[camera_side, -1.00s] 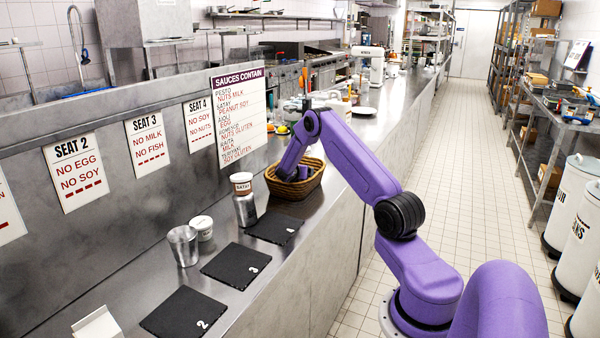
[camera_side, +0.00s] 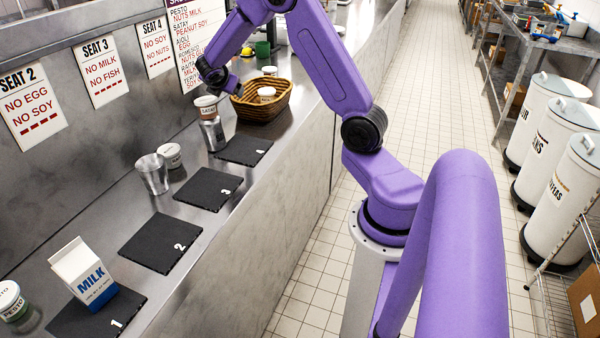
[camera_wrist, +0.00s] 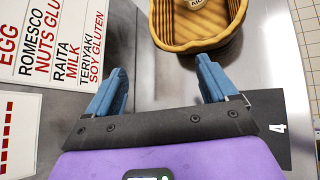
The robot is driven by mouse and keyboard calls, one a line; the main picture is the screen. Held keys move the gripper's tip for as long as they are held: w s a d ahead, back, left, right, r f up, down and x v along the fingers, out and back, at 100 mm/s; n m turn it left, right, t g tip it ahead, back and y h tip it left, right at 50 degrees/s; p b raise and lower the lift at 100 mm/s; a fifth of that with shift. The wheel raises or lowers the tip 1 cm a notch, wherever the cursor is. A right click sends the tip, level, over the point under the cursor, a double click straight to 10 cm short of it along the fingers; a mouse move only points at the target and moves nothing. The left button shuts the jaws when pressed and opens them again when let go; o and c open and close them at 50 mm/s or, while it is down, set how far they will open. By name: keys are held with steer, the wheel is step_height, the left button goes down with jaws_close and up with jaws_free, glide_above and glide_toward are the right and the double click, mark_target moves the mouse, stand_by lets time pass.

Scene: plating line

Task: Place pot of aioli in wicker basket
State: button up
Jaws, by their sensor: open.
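The wicker basket (camera_side: 262,112) stands on the steel counter in the side view, and its near end shows at the top of the wrist view (camera_wrist: 197,44). A white-lidded pot (camera_side: 266,94) sits inside it. In the wrist view the pot (camera_wrist: 195,4) is cut off by the top edge, and its label begins with "AI", which fits aioli. My gripper (camera_wrist: 160,66) is open, with nothing between its blue fingers. It is apart from the basket and beside it, over the counter. In the side view my wrist is at the basket's left, and the fingertips are hard to make out.
A satay pot (camera_side: 206,105) sits on a metal container (camera_side: 212,134) close to my wrist. A steel cup (camera_side: 152,174) and another pot (camera_side: 170,155) stand nearer. Numbered black slates, including slate 4 (camera_side: 243,150), line the counter edge. A milk carton (camera_side: 84,272) stands on slate 1.

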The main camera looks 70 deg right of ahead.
steer(key=s+a+m+y, duration=0.1)
steer(key=s+a+y, duration=0.1)
steer(key=s+a, duration=0.5)
steer(key=s+a+r+m+y, duration=0.1)
steer(key=s+a+y, duration=0.15)
steer(key=a, duration=0.75)
steer(key=s+a+m+y, duration=0.1)
steer(key=s+a+y, duration=0.1)
steer(key=s+a, duration=0.55)
steer(key=s+a+g+y, duration=0.1)
steer(key=s+a, duration=0.2)
steer(key=s, duration=0.3)
steer(key=s+a+m+g+y, duration=0.1)
steer(key=s+a, duration=0.2)
steer(key=s, duration=0.4)
steer(key=s+a+f+g+y, duration=0.1)
steer(key=s+a+g+y, duration=0.1)
steer(key=s, duration=0.5)
steer(key=shift+a+m, duration=0.4)
